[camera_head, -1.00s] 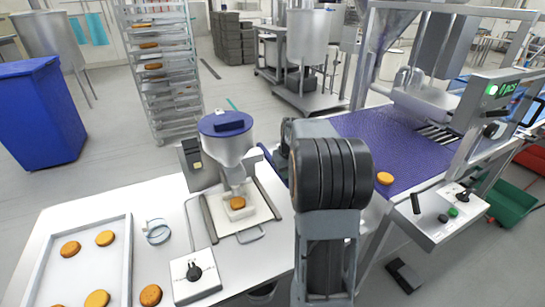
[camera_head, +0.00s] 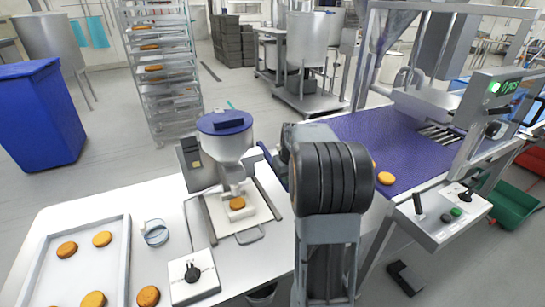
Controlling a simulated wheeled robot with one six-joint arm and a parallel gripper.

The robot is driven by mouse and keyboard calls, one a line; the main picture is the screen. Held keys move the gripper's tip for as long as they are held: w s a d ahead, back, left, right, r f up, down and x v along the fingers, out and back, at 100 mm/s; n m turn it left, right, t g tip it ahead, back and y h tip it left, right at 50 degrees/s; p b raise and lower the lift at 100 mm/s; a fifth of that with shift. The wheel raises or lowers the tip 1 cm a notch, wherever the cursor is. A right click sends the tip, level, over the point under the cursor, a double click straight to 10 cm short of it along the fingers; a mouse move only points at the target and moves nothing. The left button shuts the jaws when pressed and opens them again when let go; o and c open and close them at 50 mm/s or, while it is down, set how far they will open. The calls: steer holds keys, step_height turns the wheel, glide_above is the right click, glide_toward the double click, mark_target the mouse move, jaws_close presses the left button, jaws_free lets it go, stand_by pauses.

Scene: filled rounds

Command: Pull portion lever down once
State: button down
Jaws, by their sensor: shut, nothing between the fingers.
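The depositor, a grey hopper (camera_head: 231,145) with a blue lid (camera_head: 224,122), stands on the white table. A filled round (camera_head: 237,203) sits under its nozzle on a small pale holder. A thin dark blue bar (camera_head: 266,154) shows right of the hopper and runs behind my arm; I cannot tell whether it is the portion lever. A white control box (camera_head: 194,278) with a black knob stands at the table's front. My arm's dark bulky joint fills the middle of the view. My gripper is hidden behind it, so its contact with any lever cannot be seen.
A tray (camera_head: 122,265) with several rounds lies at left, a clear cup (camera_head: 155,233) beside it.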

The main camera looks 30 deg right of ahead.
steer(key=shift+f, duration=0.15)
steer(key=shift+f+b, duration=0.3)
steer(key=shift+r, duration=0.1)
step_height(320, 180, up, 15)
steer(key=p, duration=1.1)
stand_by(0.6)
stand_by(0.5)
